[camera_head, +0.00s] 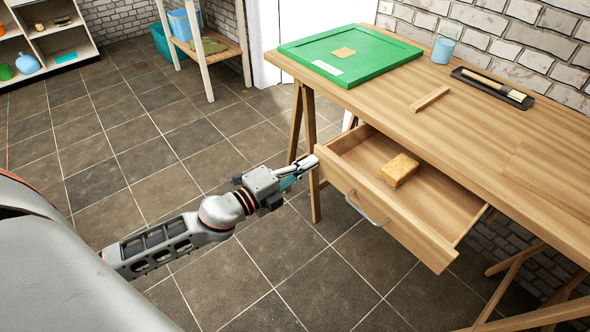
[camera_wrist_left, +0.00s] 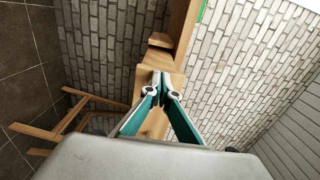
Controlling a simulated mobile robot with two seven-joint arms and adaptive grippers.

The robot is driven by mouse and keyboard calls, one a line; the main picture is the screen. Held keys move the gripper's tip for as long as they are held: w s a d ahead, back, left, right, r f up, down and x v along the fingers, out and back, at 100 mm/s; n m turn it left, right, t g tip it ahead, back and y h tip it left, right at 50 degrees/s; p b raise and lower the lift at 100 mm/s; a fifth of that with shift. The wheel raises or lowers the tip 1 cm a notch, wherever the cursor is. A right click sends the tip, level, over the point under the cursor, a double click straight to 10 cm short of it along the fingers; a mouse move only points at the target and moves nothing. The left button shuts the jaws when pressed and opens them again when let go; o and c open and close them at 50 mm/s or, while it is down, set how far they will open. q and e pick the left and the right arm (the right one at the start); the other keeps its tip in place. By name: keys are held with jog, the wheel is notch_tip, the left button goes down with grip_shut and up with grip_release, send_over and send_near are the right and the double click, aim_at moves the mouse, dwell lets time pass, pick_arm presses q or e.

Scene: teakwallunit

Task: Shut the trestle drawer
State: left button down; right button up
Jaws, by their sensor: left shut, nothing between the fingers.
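The trestle drawer (camera_head: 392,221) hangs open under the wooden trestle table (camera_head: 470,110). It has a wooden front with a grey bar handle (camera_head: 366,209), and a yellow-brown sponge-like block (camera_head: 399,169) lies inside it. My left gripper (camera_head: 313,163) is shut and empty at the drawer front's upper left corner, away from the handle. I cannot tell whether it touches the wood. In the left wrist view the shut teal-lined fingers (camera_wrist_left: 161,90) overlap part of the wooden drawer (camera_wrist_left: 146,76). My right gripper is not in view.
On the tabletop are a green framed board (camera_head: 350,52), a blue cup (camera_head: 443,47), a wooden strip (camera_head: 430,99) and a black tray (camera_head: 493,88) with a brush. A wooden rack (camera_head: 207,48) and white shelf (camera_head: 47,38) stand behind. The tiled floor before the drawer is clear.

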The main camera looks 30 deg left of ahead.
pick_arm(q)
send_near(362, 132)
jog(key=shift+w+a+f+p, duration=0.25)
jog(key=shift+w+a+p, duration=0.05)
jog(key=shift+w+p, duration=0.15)
jog(key=x, duration=0.6)
jog(key=f+b+x, duration=0.1)
jog(key=x, duration=0.2)
jog(key=shift+w+d, duration=0.15)
jog(key=shift+w, duration=0.05)
jog(key=shift+w+d+r, duration=0.1)
jog(key=shift+w+d, duration=0.1)
jog(key=shift+w, duration=0.35)
jog(key=shift+r, duration=0.1)
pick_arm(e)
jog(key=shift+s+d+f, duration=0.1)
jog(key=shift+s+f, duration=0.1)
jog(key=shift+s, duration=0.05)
pick_arm(q)
jog(key=shift+s+a, duration=0.1)
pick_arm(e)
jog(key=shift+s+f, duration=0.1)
